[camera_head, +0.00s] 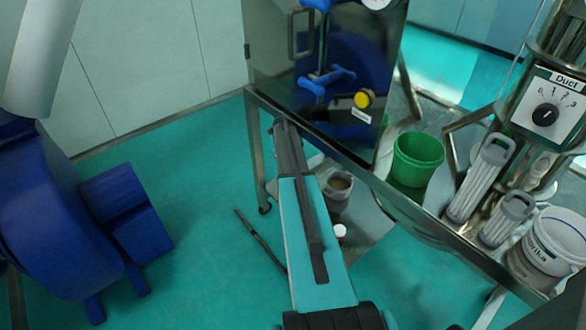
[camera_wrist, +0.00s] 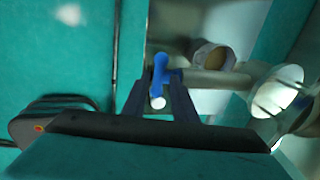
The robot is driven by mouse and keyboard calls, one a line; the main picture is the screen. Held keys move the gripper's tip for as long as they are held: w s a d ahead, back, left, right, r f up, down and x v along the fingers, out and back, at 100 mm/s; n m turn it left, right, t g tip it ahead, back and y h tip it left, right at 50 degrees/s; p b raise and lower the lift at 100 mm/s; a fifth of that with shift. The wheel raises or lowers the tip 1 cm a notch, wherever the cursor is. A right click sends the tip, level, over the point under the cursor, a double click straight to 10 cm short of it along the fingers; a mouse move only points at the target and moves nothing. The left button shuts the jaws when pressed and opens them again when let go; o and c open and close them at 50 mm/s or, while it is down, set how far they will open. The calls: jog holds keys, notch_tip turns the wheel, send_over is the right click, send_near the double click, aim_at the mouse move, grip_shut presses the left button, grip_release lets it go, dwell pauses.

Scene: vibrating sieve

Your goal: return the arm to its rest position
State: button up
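My arm (camera_head: 315,245) shows in the head view as a teal and black link reaching up from the bottom middle toward the steel cabinet's frame. In the wrist view, my gripper (camera_wrist: 158,82) shows two dark fingers spread apart. A blue handle (camera_wrist: 160,68) with a pale round end shows in the gap between the fingers. Space shows on both sides of it, and I cannot tell how far beyond the fingertips it is.
A steel cabinet with blue handles (camera_head: 327,80) and a yellow knob (camera_head: 363,98) stands on a metal-framed table. A green bucket (camera_head: 417,157), clear-handled cylinders (camera_head: 480,180) and a white tub (camera_head: 553,248) are at right. A blue machine (camera_head: 60,215) stands left. Green floor (camera_head: 205,180) is clear between.

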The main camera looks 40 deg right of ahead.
dwell(0.4)
jog(key=a+f+n, duration=0.1)
jog(key=a+f, duration=0.3)
jog(key=a, duration=0.4)
jog(key=a+f+n+g+y+b, duration=0.1)
jog(key=a+f, duration=0.4)
jog(key=a, duration=0.3)
jog(key=a+f+n, duration=0.1)
jog(key=a+f, duration=0.3)
jog(key=a, duration=0.4)
jog(key=s+a+f+n+g, duration=0.1)
jog(key=s+a+f+n, duration=0.15)
jog(key=a, duration=0.25)
jog(key=s+a+f+n, duration=0.1)
jog(key=s+a+f, duration=0.2)
jog(key=s+a, duration=0.15)
jog(key=s+a+f+n+g+b, duration=0.1)
jog(key=s+a+f+n, duration=0.1)
jog(key=s+a+n, duration=0.45)
jog(key=s+a+f+n+g+b, duration=0.1)
jog(key=s+a+f+n, duration=0.15)
jog(key=s+a, duration=0.65)
jog(key=s+a+r+n, duration=0.2)
jog(key=s+n, duration=0.5)
jog(key=n, duration=0.3)
jog(key=s+a+r+n+g+y, duration=0.1)
jog(key=s+a+r+n, duration=0.1)
jog(key=s+n, duration=0.6)
jog(key=n, duration=0.3)
jog(key=shift+s, duration=0.3)
